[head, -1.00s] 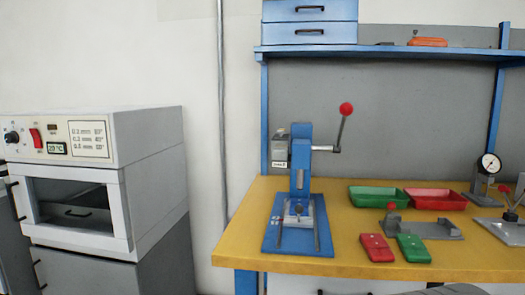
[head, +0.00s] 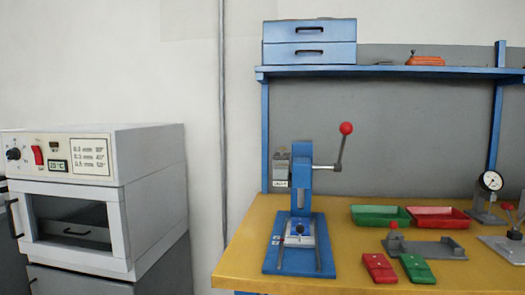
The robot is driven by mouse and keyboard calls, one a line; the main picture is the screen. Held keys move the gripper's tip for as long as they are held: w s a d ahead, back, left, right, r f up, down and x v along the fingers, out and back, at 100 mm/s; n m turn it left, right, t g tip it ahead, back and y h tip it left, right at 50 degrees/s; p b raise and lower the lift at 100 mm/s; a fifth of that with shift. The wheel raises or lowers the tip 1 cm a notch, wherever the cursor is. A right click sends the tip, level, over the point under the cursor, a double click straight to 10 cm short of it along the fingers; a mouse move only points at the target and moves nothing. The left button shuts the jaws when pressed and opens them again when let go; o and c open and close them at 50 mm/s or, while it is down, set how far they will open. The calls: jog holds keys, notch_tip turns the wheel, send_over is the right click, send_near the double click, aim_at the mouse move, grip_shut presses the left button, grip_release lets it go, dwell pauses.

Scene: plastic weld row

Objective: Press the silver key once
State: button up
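I cannot clearly make out a silver key. A blue lever press (head: 301,195) with a red-knobbed lever (head: 346,128) stands upright on the bench at centre. On its left side is a grey box (head: 281,170) with a small white counter or label, too small to read. The oven (head: 150,190) at left has a front panel with a black knob (head: 13,154), a red switch (head: 37,155) and a small lit display (head: 58,166). My gripper is not in view.
The yellow bench (head: 250,235) bears a green tray (head: 380,215), a red tray (head: 440,217), a grey fixture (head: 425,248), a red part (head: 379,267), a green part (head: 416,268) and a dial gauge (head: 490,182). A blue drawer unit (head: 309,42) sits on the shelf (head: 380,71).

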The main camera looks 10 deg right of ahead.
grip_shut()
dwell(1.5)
